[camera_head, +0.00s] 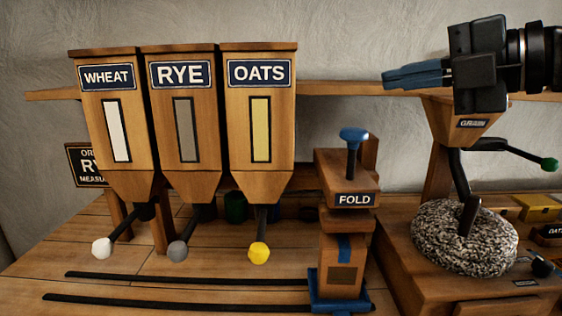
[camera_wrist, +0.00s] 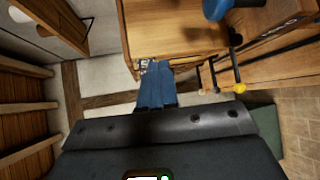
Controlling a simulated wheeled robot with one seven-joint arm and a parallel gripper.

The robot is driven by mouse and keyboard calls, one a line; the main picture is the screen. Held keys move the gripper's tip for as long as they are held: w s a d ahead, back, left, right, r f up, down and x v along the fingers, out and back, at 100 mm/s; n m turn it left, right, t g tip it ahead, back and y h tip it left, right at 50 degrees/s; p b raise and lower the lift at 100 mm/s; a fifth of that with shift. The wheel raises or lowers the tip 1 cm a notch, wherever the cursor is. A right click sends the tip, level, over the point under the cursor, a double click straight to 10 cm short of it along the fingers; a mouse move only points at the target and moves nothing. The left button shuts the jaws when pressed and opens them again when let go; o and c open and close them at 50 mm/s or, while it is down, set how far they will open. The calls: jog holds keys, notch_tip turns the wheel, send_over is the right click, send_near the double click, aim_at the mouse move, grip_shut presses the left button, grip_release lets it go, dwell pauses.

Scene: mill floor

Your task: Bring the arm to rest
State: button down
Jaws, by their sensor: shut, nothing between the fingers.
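My gripper (camera_head: 412,76) is at the upper right in the head view, held in the air in front of the shelf and beside the grain hopper (camera_head: 455,118). Its blue fingers point left and are together with nothing between them. The closed fingers also show in the wrist view (camera_wrist: 156,84), over a wooden surface and the pale wall. My black wrist runs off the right edge of the head view.
Wheat (camera_head: 110,120), rye (camera_head: 182,120) and oats (camera_head: 262,120) bins with levers stand at left. A fold press (camera_head: 347,185) with a blue knob is at centre. A speckled millstone (camera_head: 464,238) sits at right. Two black rails (camera_head: 180,302) cross the bench.

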jog(key=s+f+m+t+h, duration=0.4)
jog(key=s+f+m+t, duration=0.1)
jog(key=f+m, duration=0.8)
jog(key=s+f+m+t+h, duration=0.4)
jog(key=s+f+m+h, duration=0.1)
jog(key=f+m, duration=0.85)
jog(key=s+d+f+m+g+h, duration=0.1)
jog(key=s+f+m, duration=0.1)
jog(key=s+f, duration=0.4)
jog(key=s+d+f+m+g+h, duration=0.15)
jog(key=s+f, duration=0.25)
jog(key=s, duration=0.5)
jog(key=s+d+g, duration=0.2)
jog(key=s+d, duration=0.1)
jog(key=s, duration=1.4)
jog(key=shift+f+n, duration=0.4)
jog(key=shift+f, duration=0.05)
